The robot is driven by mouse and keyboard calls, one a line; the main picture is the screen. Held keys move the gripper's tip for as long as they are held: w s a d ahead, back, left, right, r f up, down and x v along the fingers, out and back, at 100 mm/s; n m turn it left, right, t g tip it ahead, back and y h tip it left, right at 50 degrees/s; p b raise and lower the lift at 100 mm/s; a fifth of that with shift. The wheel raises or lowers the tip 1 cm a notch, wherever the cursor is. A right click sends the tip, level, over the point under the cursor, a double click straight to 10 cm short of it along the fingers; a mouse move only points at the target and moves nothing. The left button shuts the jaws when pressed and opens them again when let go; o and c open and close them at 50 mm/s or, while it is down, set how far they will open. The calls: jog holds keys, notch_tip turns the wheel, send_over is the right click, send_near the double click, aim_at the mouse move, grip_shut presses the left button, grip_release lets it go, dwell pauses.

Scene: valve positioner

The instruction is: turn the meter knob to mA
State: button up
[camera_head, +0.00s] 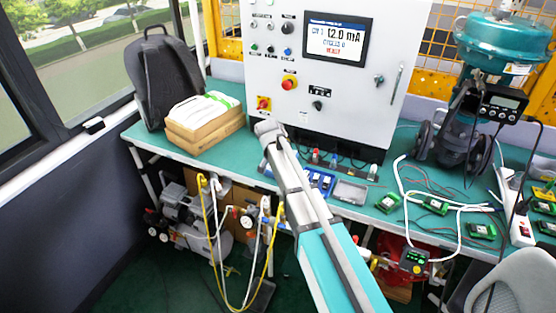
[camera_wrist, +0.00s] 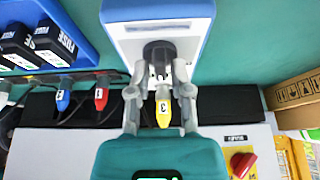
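The meter is a pale blue-and-white device (camera_wrist: 125,33) at the top middle of the wrist view. A round black knob (camera_wrist: 158,51) is on it; its marks cannot be read, so its setting is unclear. My gripper (camera_wrist: 161,78) is at the knob. Its two grey fingers stand apart and their tips overlap the knob's near edge; I cannot tell whether they press on it. A yellow tag marked 3 (camera_wrist: 163,105) shows between the fingers. In the head view my arm covers this spot, and neither meter nor fingers can be made out.
The cabinet (camera_head: 362,100) stands on the green bench (camera_head: 152,140); its screen (camera_head: 337,40) reads about 12.0 mA. A blue fuse tray (camera_head: 319,182) lies close by. Cardboard boxes (camera_head: 205,122) and a backpack (camera_head: 165,75) are at left. Cables and green modules (camera_head: 434,205) clutter the right.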

jog(key=shift+o, duration=0.7)
jog(key=shift+n, duration=0.5)
jog(key=shift+d+n+y, duration=0.1)
jog(key=shift+n+y, duration=0.7)
jog(key=shift+n, duration=0.8)
jog(key=shift+n+y, duration=1)
jog(key=shift+n, duration=1.4)
jog(key=p+v, duration=1.3)
jog(key=v, duration=0.1)
jog(key=s+d+f+m+g+h+b, duration=0.1)
jog(key=s+d+f+m+g+b, duration=0.2)
jog(key=s+d, duration=1.3)
jog(key=shift+s+d+f+m+h, duration=0.4)
jog(key=shift+d+f+m, duration=0.15)
jog(key=shift+d, duration=0.25)
